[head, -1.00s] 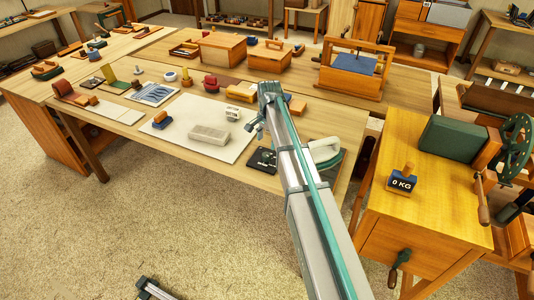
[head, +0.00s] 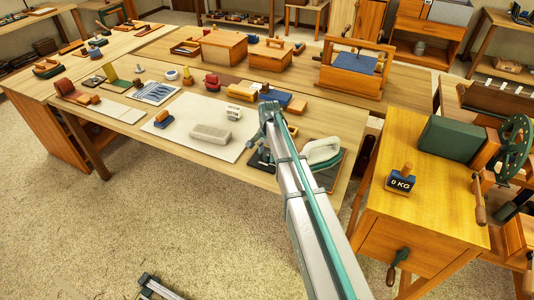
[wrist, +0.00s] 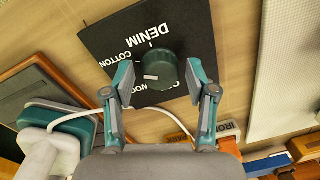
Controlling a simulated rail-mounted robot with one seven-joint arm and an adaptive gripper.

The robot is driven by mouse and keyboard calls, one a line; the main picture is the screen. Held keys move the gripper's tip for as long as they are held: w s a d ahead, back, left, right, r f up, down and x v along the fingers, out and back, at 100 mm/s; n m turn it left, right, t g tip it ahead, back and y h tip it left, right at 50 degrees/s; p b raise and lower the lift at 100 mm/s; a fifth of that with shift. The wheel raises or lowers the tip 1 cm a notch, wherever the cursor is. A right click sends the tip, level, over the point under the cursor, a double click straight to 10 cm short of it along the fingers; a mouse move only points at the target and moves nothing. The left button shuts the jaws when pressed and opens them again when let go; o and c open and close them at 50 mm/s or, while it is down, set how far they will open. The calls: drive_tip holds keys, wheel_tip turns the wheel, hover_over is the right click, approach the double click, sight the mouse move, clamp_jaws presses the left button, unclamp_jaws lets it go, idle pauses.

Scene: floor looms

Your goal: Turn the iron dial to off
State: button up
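The iron dial (wrist: 158,69) is a round dark green knob with a white mark on its left side in the wrist view. It sits on a black plate (wrist: 112,42) lettered DENIM, COTTON and a partly covered WOOL; an OFF label is not readable. My gripper (wrist: 163,74) is open, with one finger on each side of the dial in the picture. I cannot tell whether either finger touches it. In the head view my arm hides the dial and part of the plate (head: 257,160). The white and green iron (head: 321,149) stands right of the arm.
In the wrist view the iron (wrist: 50,150) and its white cord lie at lower left, near a dark wood-edged pad (wrist: 42,96). A pale board (head: 185,122) lies left of the plate in the head view.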

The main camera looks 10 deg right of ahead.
drive_tip(key=c, duration=0.9)
drive_tip(key=shift+o, duration=0.2)
drive_tip(key=shift+n, duration=0.3)
drive_tip(key=n+b, duration=0.1)
drive_tip(key=n, duration=0.3)
drive_tip(key=shift+n, duration=0.3)
drive_tip(key=n, duration=0.4)
drive_tip(key=shift+n+b, duration=0.3)
drive_tip(key=shift+b, duration=0.05)
drive_tip(key=n, duration=0.3)
drive_tip(key=shift+n+g, duration=0.3)
drive_tip(key=n, duration=0.3)
drive_tip(key=shift+w+n+b, duration=0.1)
drive_tip(key=shift+n+b, duration=0.2)
drive_tip(key=n, duration=0.7)
